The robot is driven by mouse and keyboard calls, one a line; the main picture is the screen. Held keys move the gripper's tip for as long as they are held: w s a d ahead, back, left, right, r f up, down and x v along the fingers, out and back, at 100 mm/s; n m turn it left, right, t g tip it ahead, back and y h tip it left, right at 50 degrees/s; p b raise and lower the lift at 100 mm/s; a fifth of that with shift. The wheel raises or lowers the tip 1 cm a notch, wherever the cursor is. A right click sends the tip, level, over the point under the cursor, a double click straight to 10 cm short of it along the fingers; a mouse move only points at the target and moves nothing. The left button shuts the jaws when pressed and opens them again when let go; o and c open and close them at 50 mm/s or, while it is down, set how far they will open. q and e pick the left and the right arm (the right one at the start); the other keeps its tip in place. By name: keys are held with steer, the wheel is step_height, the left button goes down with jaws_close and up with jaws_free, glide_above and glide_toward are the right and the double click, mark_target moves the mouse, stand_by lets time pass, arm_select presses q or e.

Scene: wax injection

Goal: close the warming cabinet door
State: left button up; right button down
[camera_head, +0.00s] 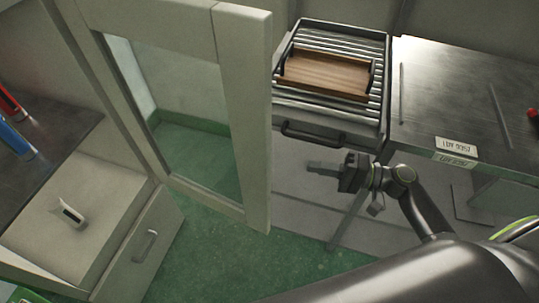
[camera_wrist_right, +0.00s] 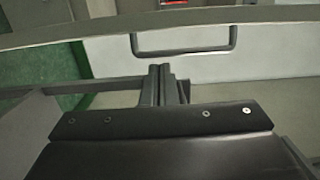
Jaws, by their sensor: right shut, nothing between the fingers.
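The warming cabinet door (camera_head: 243,120), a pale frame around a glass pane, stands open in the left half of the head view. My right gripper (camera_head: 312,168) is shut and empty, to the right of the door's free edge and apart from it in the picture. Its fingers point left. In the right wrist view the closed fingertips (camera_wrist_right: 164,72) are below a grey U-shaped handle (camera_wrist_right: 184,54) on a pale surface. I cannot tell which piece that handle belongs to. My left gripper is not in view.
A slatted rack (camera_head: 378,70) with a dark handle (camera_head: 313,135) bears a wooden tray (camera_head: 325,73), just above my right gripper. A metal table (camera_head: 440,100) is at right. A pale drawer unit (camera_head: 125,260) stands at lower left. Green floor (camera_head: 235,265) is clear between.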

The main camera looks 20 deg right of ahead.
mark_target(269, 159)
steer(key=shift+p+x, duration=1.35)
steer(key=shift+x, duration=4.65)
